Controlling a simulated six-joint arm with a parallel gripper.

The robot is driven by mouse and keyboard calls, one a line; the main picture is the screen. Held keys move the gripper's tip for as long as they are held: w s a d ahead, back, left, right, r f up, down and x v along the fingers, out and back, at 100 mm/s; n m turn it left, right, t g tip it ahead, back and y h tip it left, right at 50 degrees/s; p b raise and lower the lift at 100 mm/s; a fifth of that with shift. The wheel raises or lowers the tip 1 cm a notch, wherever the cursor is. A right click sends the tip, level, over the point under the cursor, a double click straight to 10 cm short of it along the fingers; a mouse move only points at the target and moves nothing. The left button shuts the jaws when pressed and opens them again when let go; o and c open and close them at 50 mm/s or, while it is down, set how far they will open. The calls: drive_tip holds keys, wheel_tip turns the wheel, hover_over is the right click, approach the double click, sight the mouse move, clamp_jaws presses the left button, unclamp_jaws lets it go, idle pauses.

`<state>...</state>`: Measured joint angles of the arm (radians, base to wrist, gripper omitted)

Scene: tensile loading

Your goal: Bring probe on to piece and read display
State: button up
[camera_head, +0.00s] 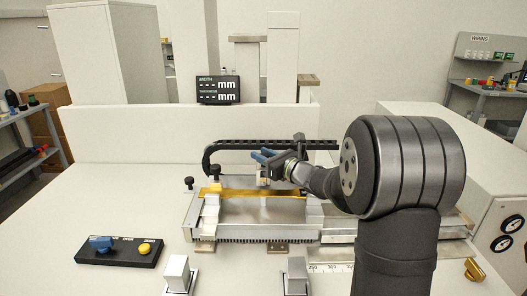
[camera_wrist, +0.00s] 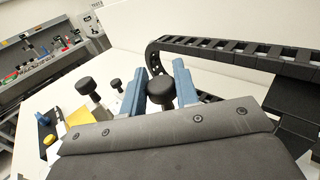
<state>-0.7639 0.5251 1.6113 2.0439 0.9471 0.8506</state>
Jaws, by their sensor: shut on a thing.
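The piece (camera_head: 236,193), a flat yellow-gold strip, lies along the metal fixture (camera_head: 270,229) in the head view. The display (camera_head: 218,89) stands behind it and shows dashes before "mm" on both lines. My gripper (camera_head: 264,157), with blue fingers, is above the rear side of the strip. In the wrist view my gripper (camera_wrist: 158,85) has its fingers on either side of a black round knob (camera_wrist: 159,91) and is shut on it. The probe is mostly hidden by my gripper and wrist; I cannot tell whether it touches the strip.
Two black knobs (camera_head: 189,183) (camera_head: 215,171) stand at the fixture's left end. A black cable chain (camera_head: 230,146) arches behind. A black control box (camera_head: 118,252) with blue and yellow controls sits front left. Two metal blocks (camera_head: 178,273) (camera_head: 297,275) stand in front.

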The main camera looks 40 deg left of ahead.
drive_tip(key=shift+s+d, duration=1.3)
drive_tip(key=o, duration=0.8)
drive_tip(key=shift+o, duration=0.2)
drive_tip(key=shift+d, duration=0.1)
drive_tip(key=d, duration=1.7)
drive_tip(key=shift+d, duration=0.15)
drive_tip(key=a, duration=1.7)
drive_tip(key=shift+a, duration=0.3)
